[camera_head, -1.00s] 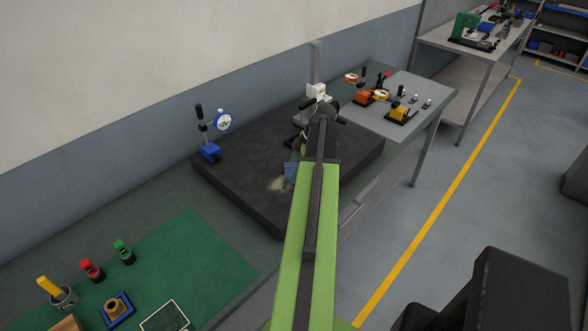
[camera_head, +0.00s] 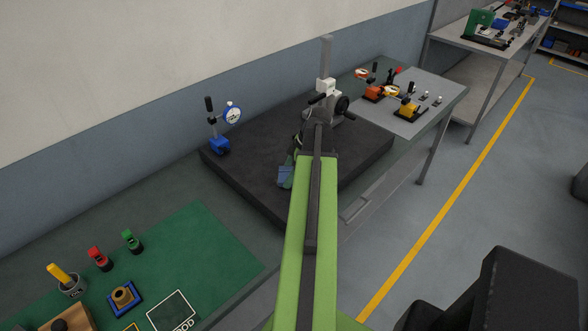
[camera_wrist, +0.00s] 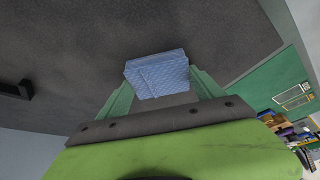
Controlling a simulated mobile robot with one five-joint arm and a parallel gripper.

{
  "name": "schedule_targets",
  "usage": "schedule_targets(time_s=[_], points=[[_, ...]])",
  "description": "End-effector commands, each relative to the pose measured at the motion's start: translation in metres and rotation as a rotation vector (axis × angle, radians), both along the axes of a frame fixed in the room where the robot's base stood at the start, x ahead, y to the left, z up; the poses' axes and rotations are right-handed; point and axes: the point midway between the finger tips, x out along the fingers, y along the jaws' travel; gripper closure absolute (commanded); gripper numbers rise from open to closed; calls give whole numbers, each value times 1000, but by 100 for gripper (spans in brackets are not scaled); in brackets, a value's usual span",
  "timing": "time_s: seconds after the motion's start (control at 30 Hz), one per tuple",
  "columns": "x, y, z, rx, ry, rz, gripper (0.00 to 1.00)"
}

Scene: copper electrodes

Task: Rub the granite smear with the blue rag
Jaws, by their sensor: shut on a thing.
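The blue rag (camera_head: 286,177) is low over the black granite plate (camera_head: 245,170), partly behind my arm. In the wrist view the rag (camera_wrist: 157,76) is a folded light-blue checked cloth between the two green fingers of my gripper (camera_wrist: 160,84), which is shut on it. The rag looks to be on or just above the granite (camera_wrist: 70,45); I cannot tell whether it touches. No pale smear shows on the granite now, in either view. The rag and arm hide part of the surface.
A dial gauge on a blue base (camera_head: 220,143) stands at the plate's left corner, and a grey column stand (camera_head: 327,90) at its back. A green mat (camera_head: 190,255) with small tools lies at the front left. The plate's left part is clear.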

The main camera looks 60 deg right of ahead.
Motion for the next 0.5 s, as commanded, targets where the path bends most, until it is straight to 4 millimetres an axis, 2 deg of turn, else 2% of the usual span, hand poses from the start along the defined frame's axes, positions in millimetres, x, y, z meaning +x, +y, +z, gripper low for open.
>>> schedule_targets(time_s=[0.03,0.27,0.5], points=[[0,7,-2,3,3,4,56],[1,11,-2,4,4,5,56],[5,32,0,4,4,5,56]])
